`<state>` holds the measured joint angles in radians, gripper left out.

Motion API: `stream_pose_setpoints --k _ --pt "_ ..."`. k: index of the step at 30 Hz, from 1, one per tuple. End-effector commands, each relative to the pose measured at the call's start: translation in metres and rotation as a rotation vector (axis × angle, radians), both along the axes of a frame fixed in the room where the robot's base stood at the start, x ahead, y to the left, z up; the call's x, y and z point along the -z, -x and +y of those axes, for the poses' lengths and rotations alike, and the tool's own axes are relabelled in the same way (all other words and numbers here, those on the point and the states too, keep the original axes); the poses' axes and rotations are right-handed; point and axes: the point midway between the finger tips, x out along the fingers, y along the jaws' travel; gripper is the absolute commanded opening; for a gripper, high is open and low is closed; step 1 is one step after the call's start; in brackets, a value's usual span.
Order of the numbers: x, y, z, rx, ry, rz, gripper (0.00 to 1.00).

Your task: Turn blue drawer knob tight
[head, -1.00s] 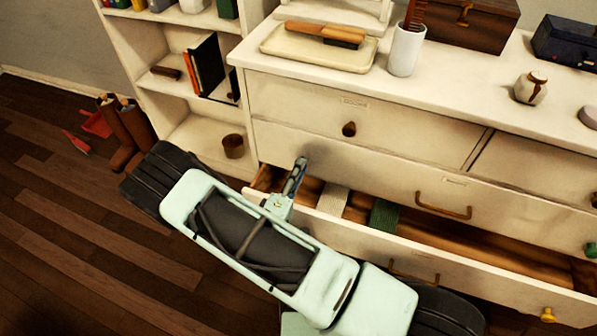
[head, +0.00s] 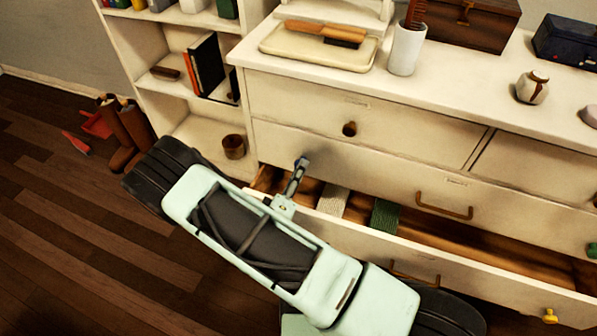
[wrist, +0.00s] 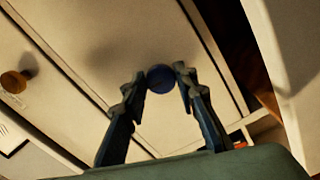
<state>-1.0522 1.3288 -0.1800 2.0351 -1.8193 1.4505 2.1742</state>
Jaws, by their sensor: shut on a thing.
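The blue knob (wrist: 159,78) is on the cream front of the upper-middle drawer, seen in the wrist view between my fingertips. My gripper (wrist: 160,82) is shut on it, with one dark finger on each side. In the head view my gripper (head: 300,168) reaches the left end of that drawer front (head: 340,165). The knob is mostly hidden there by the fingers, so its seating against the drawer cannot be told.
Below, an open drawer (head: 470,268) holds folded cloths (head: 385,214), close under my gripper. A brown knob (head: 349,129) is above and a brass handle (head: 443,206) to the right. A shelf (head: 190,135) stands left; the wooden floor (head: 60,240) is mostly clear.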

Motion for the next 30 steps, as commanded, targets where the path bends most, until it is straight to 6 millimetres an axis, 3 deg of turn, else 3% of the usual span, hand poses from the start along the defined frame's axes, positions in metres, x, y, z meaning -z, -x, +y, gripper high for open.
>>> stream_pose_setpoints --k 2,3,7,17,30 --pt "0.0 -0.001 0.002 -0.003 -0.002 -0.002 0.03" --pt "0.0 -0.001 0.001 -0.003 -0.002 -0.002 0.31" --pt "0.0 0.0 0.001 -0.002 -0.001 -0.001 0.44" --pt "0.0 0.004 0.002 -0.001 0.0 0.0 0.44" --pt "0.0 0.064 0.025 -0.003 -0.001 -0.001 0.44"
